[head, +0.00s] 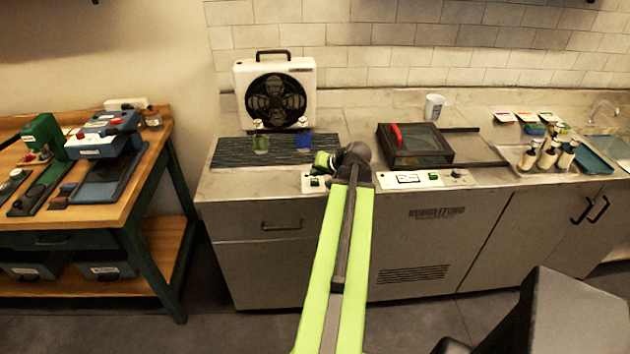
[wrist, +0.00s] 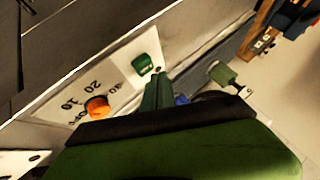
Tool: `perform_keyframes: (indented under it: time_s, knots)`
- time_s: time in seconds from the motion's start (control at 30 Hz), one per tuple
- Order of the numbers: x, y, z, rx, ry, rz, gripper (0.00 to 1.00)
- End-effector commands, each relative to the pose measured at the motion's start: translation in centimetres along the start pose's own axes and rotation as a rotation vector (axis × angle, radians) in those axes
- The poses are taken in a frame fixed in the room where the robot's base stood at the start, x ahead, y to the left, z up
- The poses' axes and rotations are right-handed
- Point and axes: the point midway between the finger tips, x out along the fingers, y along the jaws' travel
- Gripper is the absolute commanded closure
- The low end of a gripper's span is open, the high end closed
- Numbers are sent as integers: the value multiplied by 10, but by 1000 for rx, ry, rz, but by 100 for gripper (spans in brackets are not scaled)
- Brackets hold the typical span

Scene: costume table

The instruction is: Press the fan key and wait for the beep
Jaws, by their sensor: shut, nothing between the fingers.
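A fan (head: 276,100) in a white housing stands at the back of the counter, below the tiles. A white panel (head: 313,190) on the counter's front edge carries a green key (head: 315,182). In the wrist view the green key (wrist: 143,64) shows beside an orange knob (wrist: 97,106) with numbers around it. My gripper (head: 324,163) is above and behind that panel in the head view. In the wrist view my gripper's green fingers (wrist: 159,88) are together and empty, with their tips close to the green key; I cannot tell whether they touch it.
A dark mat (head: 228,152) with small glass items lies in front of the fan. A dark-lidded unit (head: 415,145) with a red handle, a white cup (head: 433,107) and a bottle tray (head: 520,160) are to the right. A wooden workbench (head: 135,180) stands at left.

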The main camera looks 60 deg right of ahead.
Motion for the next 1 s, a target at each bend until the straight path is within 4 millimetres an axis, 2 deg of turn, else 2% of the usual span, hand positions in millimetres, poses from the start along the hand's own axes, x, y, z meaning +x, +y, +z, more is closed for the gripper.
perform_keyframes:
  time_s: [1.0]
  knots:
    - [8,8,7,0,0,0,100]
